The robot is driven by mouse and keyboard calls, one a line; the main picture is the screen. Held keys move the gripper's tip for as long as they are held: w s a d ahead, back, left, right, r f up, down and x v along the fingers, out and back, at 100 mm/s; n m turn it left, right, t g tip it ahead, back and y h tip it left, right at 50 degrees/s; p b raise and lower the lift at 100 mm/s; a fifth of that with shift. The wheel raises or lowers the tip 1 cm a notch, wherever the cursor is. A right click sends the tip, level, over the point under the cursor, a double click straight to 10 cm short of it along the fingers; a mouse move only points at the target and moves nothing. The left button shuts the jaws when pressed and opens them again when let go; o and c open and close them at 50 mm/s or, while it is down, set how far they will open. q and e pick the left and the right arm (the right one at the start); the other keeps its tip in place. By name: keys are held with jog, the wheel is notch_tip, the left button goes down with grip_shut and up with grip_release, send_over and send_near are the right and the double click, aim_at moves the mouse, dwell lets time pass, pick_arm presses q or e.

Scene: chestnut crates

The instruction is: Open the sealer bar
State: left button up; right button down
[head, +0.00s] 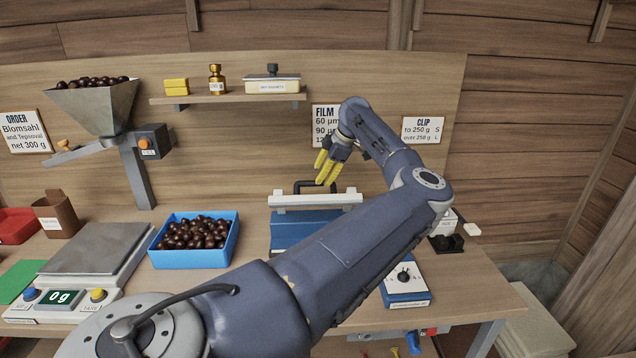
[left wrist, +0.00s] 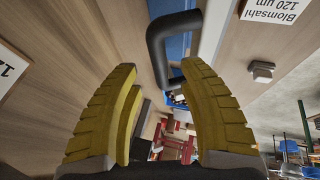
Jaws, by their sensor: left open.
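The sealer in the head view has a blue body (head: 290,232) and a pale sealer bar (head: 315,200) across its top. A black handle (head: 300,185) stands up from the bar, partly behind my fingers. My left gripper (head: 326,170), with yellow fingers, is open at the handle's right part, pointing down. In the left wrist view the black handle (left wrist: 157,52) shows between and beyond the two open fingertips of my left gripper (left wrist: 160,72). I cannot tell whether they touch it. My left arm hides the sealer's lower right. My right gripper is not in view.
A blue crate of chestnuts (head: 157,258) stands left of the sealer, with a scale (head: 95,248) and a hopper (head: 95,105) further left. A blue box with a knob (head: 407,287) is at the right. A shelf (head: 225,99) hangs above.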

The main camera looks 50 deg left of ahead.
pick_arm(q)
jog(key=shift+x, duration=2)
jog(key=shift+c, duration=0.2)
grip_shut()
